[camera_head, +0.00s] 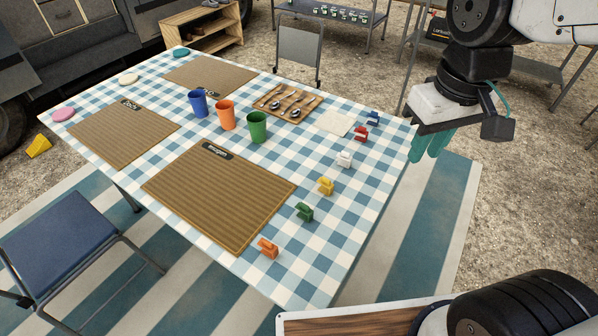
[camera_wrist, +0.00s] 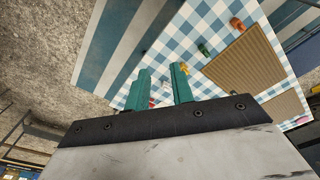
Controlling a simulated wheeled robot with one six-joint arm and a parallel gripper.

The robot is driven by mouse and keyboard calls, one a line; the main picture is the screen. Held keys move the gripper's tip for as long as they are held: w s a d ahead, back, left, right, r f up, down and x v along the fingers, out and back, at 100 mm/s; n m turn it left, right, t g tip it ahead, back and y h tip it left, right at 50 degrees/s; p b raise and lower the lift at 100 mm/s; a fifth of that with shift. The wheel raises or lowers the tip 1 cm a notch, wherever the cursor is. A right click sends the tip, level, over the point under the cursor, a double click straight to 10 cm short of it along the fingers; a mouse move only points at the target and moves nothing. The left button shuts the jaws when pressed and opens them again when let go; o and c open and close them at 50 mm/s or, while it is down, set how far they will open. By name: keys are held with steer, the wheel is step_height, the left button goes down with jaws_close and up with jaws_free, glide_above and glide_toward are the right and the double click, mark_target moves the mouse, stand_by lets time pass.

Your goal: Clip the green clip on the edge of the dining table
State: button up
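The green clip (camera_head: 304,212) stands on the checked tablecloth of the dining table (camera_head: 340,262), in a row of coloured clips along the table's right side. It is set in from the edge, between the yellow clip (camera_head: 325,186) and the orange clip (camera_head: 267,247). The green clip also shows in the wrist view (camera_wrist: 203,49), right of my fingers. My gripper (camera_head: 427,154) hangs by the table's far right corner, away from the green clip. In the wrist view its two teal fingers (camera_wrist: 160,76) are apart, with nothing held between them.
White (camera_head: 344,159), red (camera_head: 361,133) and blue (camera_head: 373,118) clips continue the row. Blue, orange and green cups (camera_head: 257,127) stand mid-table near a cutlery tray (camera_head: 287,102). A placemat (camera_head: 220,195) lies left of the clips. A blue chair (camera_head: 62,245) stands at the left.

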steer(key=w+a+f+n, duration=0.3)
steer(key=w+a+f, duration=0.4)
steer(key=w+a, duration=0.1)
steer(key=n+g, duration=0.1)
steer(key=n, duration=0.3)
glide_toward(305, 205)
steer(key=shift+a+f, duration=0.15)
steer(key=shift+f, duration=4.1)
jaws_close()
steer(key=shift+r, duration=0.1)
steer(key=shift+r, duration=2.4)
